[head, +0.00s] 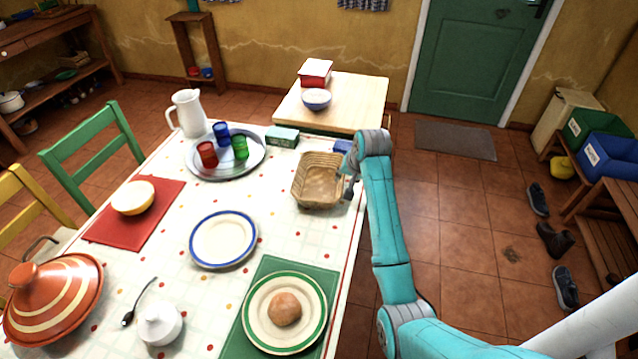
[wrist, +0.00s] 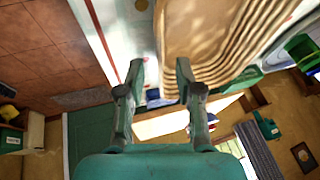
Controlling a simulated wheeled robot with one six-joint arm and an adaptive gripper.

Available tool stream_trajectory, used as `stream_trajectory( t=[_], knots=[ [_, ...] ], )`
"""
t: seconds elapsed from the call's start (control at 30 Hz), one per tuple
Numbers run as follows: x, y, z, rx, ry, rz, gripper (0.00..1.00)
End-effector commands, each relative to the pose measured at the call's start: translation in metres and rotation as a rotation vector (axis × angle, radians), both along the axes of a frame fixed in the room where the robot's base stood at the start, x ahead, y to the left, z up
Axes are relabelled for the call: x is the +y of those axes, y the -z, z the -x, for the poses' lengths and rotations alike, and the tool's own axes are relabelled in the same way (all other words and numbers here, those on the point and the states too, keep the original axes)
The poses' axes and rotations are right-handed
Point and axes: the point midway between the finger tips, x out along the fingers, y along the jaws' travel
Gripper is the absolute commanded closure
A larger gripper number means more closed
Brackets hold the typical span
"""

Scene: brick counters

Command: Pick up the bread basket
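The bread basket (head: 320,180) is a tan woven rectangular basket, upright and apparently empty, near the right edge of the table. My gripper (head: 350,187) is at its right rim in the head view. In the wrist view the basket (wrist: 225,45) fills the top right with its ribbed wall. My gripper (wrist: 159,72) is open there, its two fingers apart. The right fingertip overlaps the basket's side in the picture and the left one is outside it. I cannot tell whether either finger touches the basket.
A small green box (head: 282,137) and a round tray (head: 226,170) with cups are left of the basket. A blue item (head: 342,146) lies behind it. A blue-rimmed plate (head: 223,240) and a green-rimmed plate (head: 258,330) are nearer. Open tiled floor (head: 450,240) lies right of the table.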

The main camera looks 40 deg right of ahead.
Motion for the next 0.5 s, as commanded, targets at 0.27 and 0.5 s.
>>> stream_trajectory(
  t=[0.27,0.5],
  knots=[
    [-0.004,0.024,-0.013,0.002,0.0,-0.001,0.65],
    [-0.007,0.045,-0.025,-0.001,0.0,0.0,0.65]
  ],
)
